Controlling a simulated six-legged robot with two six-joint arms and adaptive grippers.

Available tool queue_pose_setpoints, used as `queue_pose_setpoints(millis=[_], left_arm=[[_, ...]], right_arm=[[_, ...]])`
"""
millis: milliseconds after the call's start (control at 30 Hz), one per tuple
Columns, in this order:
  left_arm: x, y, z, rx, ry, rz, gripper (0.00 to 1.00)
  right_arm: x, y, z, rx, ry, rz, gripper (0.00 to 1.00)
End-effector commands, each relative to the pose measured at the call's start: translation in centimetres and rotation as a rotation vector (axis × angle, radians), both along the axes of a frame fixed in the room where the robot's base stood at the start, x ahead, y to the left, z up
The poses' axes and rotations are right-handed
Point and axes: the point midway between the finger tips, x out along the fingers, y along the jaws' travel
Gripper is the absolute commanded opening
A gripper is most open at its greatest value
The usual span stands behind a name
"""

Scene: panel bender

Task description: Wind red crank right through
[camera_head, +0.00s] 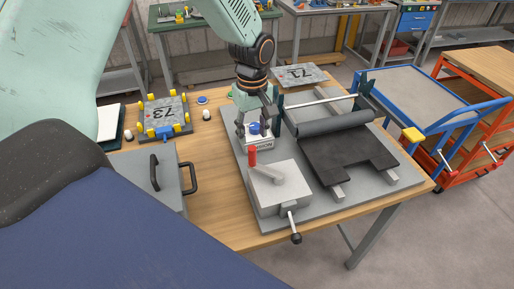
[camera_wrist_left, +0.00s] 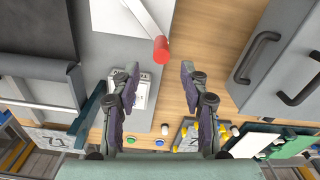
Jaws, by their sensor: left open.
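The red crank handle (camera_head: 252,157) stands upright at the end of a light grey crank arm (camera_head: 266,173), on top of a grey box (camera_head: 281,191) on the machine's base plate. My left gripper (camera_head: 256,122) points down behind the handle, over a small white box with a blue button (camera_head: 254,128). In the left wrist view the gripper (camera_wrist_left: 160,68) is open, with nothing between its fingers. The red handle (camera_wrist_left: 161,50) shows just beyond the fingertips, between their lines, and looks apart from them. My right gripper is not in view.
A dark roller and sheet (camera_head: 340,140) lie right of the grey box. A lever with a black knob (camera_head: 296,238) sticks out in front. A grey case with black handles (camera_head: 160,178) stands left. Plate 73 (camera_head: 163,112) lies behind it. Bare wood (camera_head: 208,165) lies between.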

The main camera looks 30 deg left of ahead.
Motion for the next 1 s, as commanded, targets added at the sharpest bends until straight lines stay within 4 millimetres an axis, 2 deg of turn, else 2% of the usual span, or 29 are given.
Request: queue_pose_setpoints(millis=[500, 633, 900, 1000], left_arm=[[0.2, -0.1, -6.8, -0.001, 0.000, 0.000, 0.45], [0.4, -0.1, -7.5, -0.001, -0.003, 0.000, 0.45], [0.5, -0.1, -7.7, -0.001, -0.003, -0.001, 0.45], [0.5, -0.1, -7.7, -0.001, -0.003, -0.001, 0.37]], right_arm=[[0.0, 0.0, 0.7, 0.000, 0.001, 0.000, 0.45], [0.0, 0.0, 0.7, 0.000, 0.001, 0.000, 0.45], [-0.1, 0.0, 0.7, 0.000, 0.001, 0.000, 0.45], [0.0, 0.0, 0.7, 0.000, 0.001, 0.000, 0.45]])
